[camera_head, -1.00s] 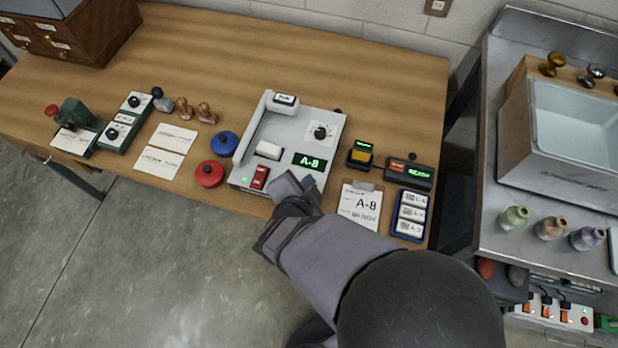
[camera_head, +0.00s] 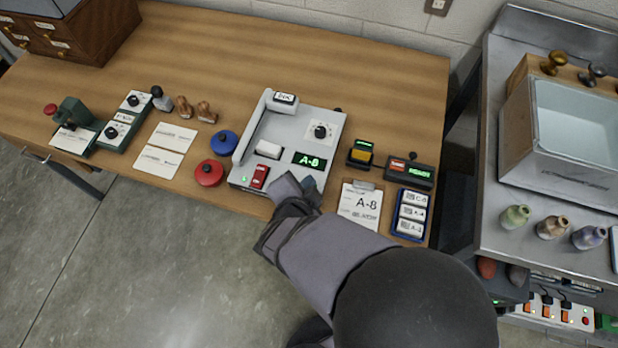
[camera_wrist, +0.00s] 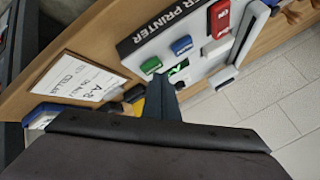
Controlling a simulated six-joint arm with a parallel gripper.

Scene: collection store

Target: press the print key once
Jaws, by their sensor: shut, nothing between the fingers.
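The grey label printer (camera_head: 277,130) stands on the wooden desk with a lit A-8 display (camera_head: 309,161). Its front edge carries a red ON switch (camera_wrist: 220,17), a blue key (camera_wrist: 181,45) and a green key (camera_wrist: 150,65) in the wrist view. I cannot read the lettering on the blue and green keys, so I cannot tell which is the print key. My gripper (camera_wrist: 158,80) is shut and empty, with its tips over the printer's front, near the green key and display. In the head view, my gripper (camera_head: 290,182) largely hides these two keys. Contact cannot be told.
Right of the printer are a yellow-topped block (camera_head: 360,155), a box reading READY (camera_head: 409,172), an A-8 card (camera_head: 361,205) and a blue label tray (camera_head: 398,224). A red round pad (camera_head: 209,173) and a blue one (camera_head: 224,143) lie left.

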